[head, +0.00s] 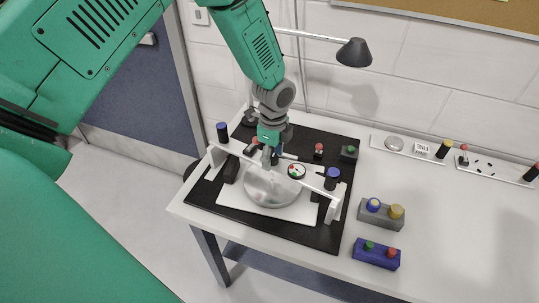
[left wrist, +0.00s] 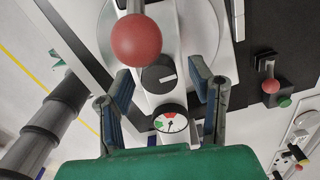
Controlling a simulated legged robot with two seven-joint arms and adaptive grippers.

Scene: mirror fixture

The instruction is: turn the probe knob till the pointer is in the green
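The probe knob (left wrist: 158,74) is dark and round with a pale mark, on the white bridge beam (head: 313,182). The gauge (left wrist: 170,121) beside it has a white face with green and red patches; it also shows in the head view (head: 297,171). Its thin dark pointer is too small to read surely. My left gripper (head: 269,157) points down at the beam. In the left wrist view its fingers (left wrist: 160,76) are apart, one on each side of the knob, with gaps showing. In the head view the gripper hides the knob. My right gripper is not in view.
A red ball (left wrist: 136,40) stands close to the knob. Blue-topped posts (head: 332,178) rise at the beam's ends. Grey (head: 381,214) and blue (head: 376,254) blocks and a lamp (head: 354,52) stand nearby.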

